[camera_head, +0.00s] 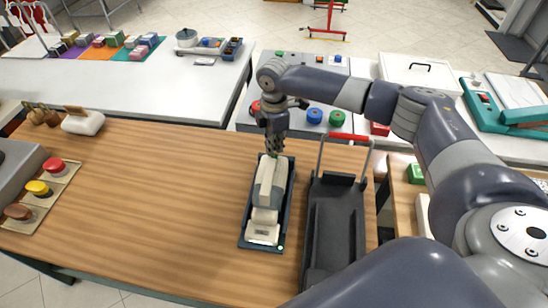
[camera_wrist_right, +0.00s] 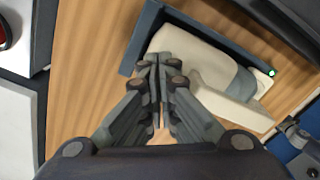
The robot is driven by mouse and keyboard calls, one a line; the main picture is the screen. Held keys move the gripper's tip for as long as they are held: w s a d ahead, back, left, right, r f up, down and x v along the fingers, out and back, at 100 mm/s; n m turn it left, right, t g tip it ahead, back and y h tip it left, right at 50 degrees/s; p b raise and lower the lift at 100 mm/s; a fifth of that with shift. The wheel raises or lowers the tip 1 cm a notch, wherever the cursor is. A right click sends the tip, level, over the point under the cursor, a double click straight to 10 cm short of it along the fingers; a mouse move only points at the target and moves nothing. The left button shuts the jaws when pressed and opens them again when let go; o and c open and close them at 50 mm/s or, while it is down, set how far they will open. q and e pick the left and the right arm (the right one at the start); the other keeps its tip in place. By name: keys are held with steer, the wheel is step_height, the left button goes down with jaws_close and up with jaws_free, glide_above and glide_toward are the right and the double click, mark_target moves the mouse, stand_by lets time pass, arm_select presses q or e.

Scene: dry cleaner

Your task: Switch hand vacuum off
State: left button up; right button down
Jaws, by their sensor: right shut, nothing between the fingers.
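The hand vacuum (camera_head: 265,195), cream with a grey middle band, lies lengthwise in a dark blue tray (camera_head: 245,240) on the wooden counter. In the right wrist view the vacuum (camera_wrist_right: 222,80) fills the upper right, inside the tray wall (camera_wrist_right: 140,38). A small green light glows at the tray's near right corner. My right gripper (camera_head: 275,150) points down at the vacuum's far end; it is shut and empty. Its closed fingertips (camera_wrist_right: 158,62) overlap the vacuum's edge in the wrist view; I cannot tell whether they touch. No switch is clearly visible. My left gripper is out of view.
Red, yellow and brown knobs (camera_head: 38,188) sit at the left. A white brush-like item (camera_head: 83,122) lies at the back left. The counter between is clear.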

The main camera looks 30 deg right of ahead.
mark_target(275, 156)
steer(key=shift+s+f+b, duration=0.1)
steer(key=shift+f+b, duration=0.2)
steer(key=shift+f, duration=0.75)
steer(key=shift+r, duration=0.1)
stand_by(0.3)
steer(key=shift+r+p, duration=0.8)
steer(key=shift+p, duration=0.35)
step_height(275, 156, up, 5)
steer(key=p, duration=0.5)
steer(key=shift+r+p, duration=0.15)
steer(key=shift+p, duration=0.15)
